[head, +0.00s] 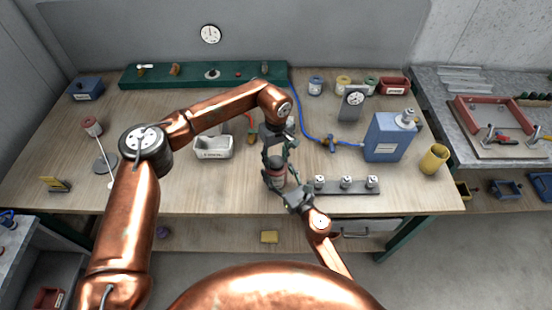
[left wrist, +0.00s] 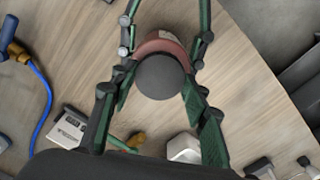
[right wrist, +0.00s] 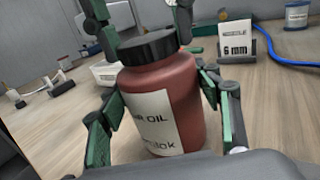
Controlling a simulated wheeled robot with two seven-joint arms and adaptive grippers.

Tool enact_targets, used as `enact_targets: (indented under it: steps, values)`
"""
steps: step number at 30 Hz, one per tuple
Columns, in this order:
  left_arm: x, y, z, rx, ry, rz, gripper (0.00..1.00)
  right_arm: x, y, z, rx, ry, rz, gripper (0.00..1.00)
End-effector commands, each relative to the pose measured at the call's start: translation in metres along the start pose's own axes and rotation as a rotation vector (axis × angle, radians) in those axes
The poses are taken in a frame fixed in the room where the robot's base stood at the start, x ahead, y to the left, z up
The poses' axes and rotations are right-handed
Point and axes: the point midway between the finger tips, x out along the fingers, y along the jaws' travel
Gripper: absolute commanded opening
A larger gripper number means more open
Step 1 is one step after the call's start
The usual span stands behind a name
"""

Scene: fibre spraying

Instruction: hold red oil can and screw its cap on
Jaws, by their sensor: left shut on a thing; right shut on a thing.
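The red oil can (right wrist: 178,95) stands upright on the bench, with a white label reading "OIL". It also shows in the head view (head: 277,172). Its black cap (right wrist: 150,47) sits on top of the can; I cannot tell how tight it is. My left gripper (head: 278,150) comes down from above and is shut on the cap, which the left wrist view shows from above (left wrist: 160,77). My right gripper (head: 286,186) comes from the front and is shut on the can's body, one finger on each side.
A white bin (head: 213,147) is to the left. A blue canister (head: 388,137) and yellow cup (head: 433,159) stand at the right. A blue hose (head: 306,118) runs behind. The front left of the bench is mostly clear.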

Motion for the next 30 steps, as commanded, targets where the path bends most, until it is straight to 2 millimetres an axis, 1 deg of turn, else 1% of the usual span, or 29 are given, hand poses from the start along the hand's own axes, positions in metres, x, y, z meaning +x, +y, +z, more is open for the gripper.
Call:
enact_targets:
  steps: [3, 9, 12, 15, 19, 27, 28, 30]
  values:
    - [-0.0012, 0.0008, -0.001, 0.24, 0.002, 0.003, 0.33, -0.0002, 0.0007, -0.0005, 0.0, 0.001, 0.002, 0.0]
    - [-0.0011, 0.0012, -0.0009, 0.645, 0.003, 0.003, 0.33, -0.0002, 0.001, -0.0006, -0.001, 0.001, 0.002, 0.0]
    - [-0.0011, 0.0013, -0.0009, 0.807, 0.003, 0.003, 0.33, -0.0002, 0.0012, -0.0006, -0.001, 0.001, 0.003, 0.0]
    - [-0.0011, 0.0015, -0.0008, 0.917, 0.004, 0.003, 0.33, -0.0003, 0.0013, -0.0007, -0.001, 0.001, 0.003, 0.0]
    - [-0.0012, 0.0016, -0.0008, 0.975, 0.004, 0.003, 0.33, -0.0003, 0.0015, -0.0007, -0.001, 0.001, 0.003, 0.0]
    - [-0.0013, 0.0018, -0.0008, 0.978, 0.004, 0.004, 0.33, -0.0002, 0.002, -0.0008, -0.001, 0.001, 0.004, 0.0]
    - [-0.0013, 0.0019, -0.0008, 0.978, 0.005, 0.004, 0.44, -0.0002, 0.002, -0.0009, -0.001, 0.001, 0.004, 0.0]
    - [-0.0011, 0.0017, -0.0007, 0.978, 0.004, 0.004, 0.49, -0.0002, 0.002, -0.0009, -0.001, 0.001, 0.004, 0.0]
